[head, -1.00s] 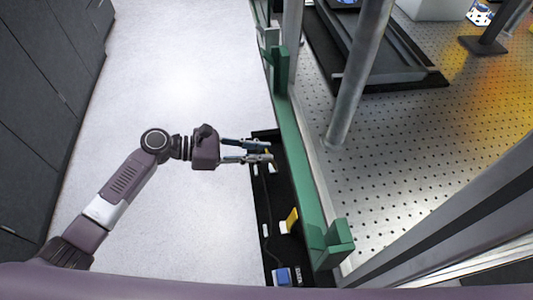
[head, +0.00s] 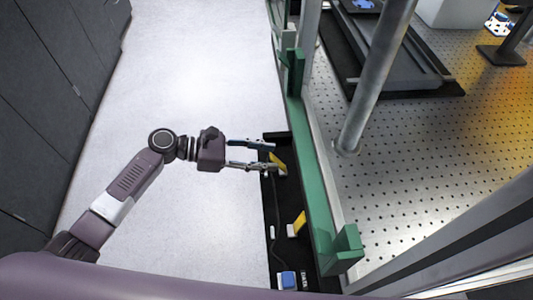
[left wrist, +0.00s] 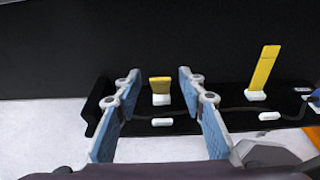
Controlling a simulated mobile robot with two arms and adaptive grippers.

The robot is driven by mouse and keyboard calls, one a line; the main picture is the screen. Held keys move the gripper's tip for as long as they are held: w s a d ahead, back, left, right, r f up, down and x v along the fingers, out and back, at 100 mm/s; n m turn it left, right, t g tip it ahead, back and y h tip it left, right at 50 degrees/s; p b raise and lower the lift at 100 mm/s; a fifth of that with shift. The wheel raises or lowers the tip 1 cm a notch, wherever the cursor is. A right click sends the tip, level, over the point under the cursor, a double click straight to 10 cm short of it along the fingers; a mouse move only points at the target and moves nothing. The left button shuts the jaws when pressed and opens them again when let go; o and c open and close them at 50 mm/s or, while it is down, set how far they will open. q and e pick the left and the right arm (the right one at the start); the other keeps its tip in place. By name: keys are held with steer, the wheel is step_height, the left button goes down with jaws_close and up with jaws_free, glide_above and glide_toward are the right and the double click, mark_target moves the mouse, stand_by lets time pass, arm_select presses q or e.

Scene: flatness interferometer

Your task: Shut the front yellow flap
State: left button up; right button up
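Two yellow flaps with white bases are on a black strip (head: 277,258) beside the green rail. One yellow flap (head: 279,160) is at my left gripper's fingertips in the head view; in the left wrist view this flap (left wrist: 160,84) shows between the fingers and looks short. The other yellow flap (head: 299,222) is nearer the bottom of the head view; in the left wrist view it (left wrist: 264,68) stands tall at the right. My left gripper (head: 271,156) is open, with nothing held; I cannot tell whether it touches the flap. My right gripper is not in view.
A blue-and-white block (head: 287,280) and a dark cable are on the strip. Clear floor (head: 200,70) lies left, before dark cabinets (head: 45,100).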

arm_select(q)
steer(key=shift+d+r, duration=0.1)
steer(key=shift+r, duration=0.05)
steer(key=v, duration=1.2)
